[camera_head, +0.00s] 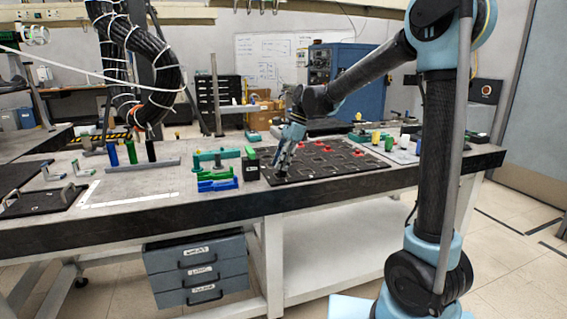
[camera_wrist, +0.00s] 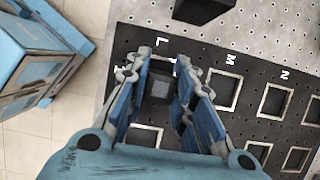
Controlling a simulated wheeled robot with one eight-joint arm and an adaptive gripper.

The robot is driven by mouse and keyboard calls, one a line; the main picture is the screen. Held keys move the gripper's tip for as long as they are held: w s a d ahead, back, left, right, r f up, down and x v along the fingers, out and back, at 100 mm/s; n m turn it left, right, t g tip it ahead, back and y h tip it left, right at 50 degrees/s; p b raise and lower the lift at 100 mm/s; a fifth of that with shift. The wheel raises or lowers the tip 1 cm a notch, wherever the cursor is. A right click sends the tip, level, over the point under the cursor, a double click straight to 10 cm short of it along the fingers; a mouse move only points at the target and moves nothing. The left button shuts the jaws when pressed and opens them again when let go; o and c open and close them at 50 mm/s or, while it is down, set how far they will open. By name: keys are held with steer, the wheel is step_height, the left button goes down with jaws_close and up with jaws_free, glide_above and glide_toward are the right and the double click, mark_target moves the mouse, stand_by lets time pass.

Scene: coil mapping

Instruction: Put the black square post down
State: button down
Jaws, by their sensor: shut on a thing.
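The black square post (camera_wrist: 160,88) shows end-on between the two blue finger pads of my gripper (camera_wrist: 163,85) in the wrist view. My gripper is shut on it. In the head view, my gripper (camera_head: 282,163) points down over the near left part of the black board (camera_head: 330,172). The board has white-edged square recesses, with white letters L, M and N beside a row of them in the wrist view. The post is close to the recess by L. I cannot tell whether its lower end is in the recess or above it; the fingers hide its sides.
A dark block (camera_wrist: 200,10) stands beyond the board in the wrist view. Green and blue parts (camera_head: 215,180) lie left of the board. Red pieces (camera_head: 357,153) sit on its farther part. Several small cylinders (camera_head: 376,138) stand behind it. The table's front edge (camera_head: 200,217) is close.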

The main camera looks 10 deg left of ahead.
steer(key=c, duration=1.4)
jaws_free()
steer(key=shift+o, duration=0.2)
steer(key=shift+r, duration=0.1)
steer(key=v, duration=1.2)
steer(key=s+d+f+n+t, duration=0.1)
steer(key=s+d, duration=0.1)
steer(key=d, duration=0.4)
steer(key=s+d+f+n+t, duration=0.1)
steer(key=s+d+f+n, duration=0.15)
steer(key=d, duration=0.45)
steer(key=s+d+f+n+t+h, duration=0.2)
steer(key=s+d+f+n, duration=0.6)
steer(key=s+d+f, duration=1.2)
steer(key=s+d+h, duration=0.1)
steer(key=d+h, duration=0.1)
steer(key=d, duration=0.2)
steer(key=shift+t, duration=0.3)
steer(key=shift+f, duration=0.1)
steer(key=shift+c, duration=0.6)
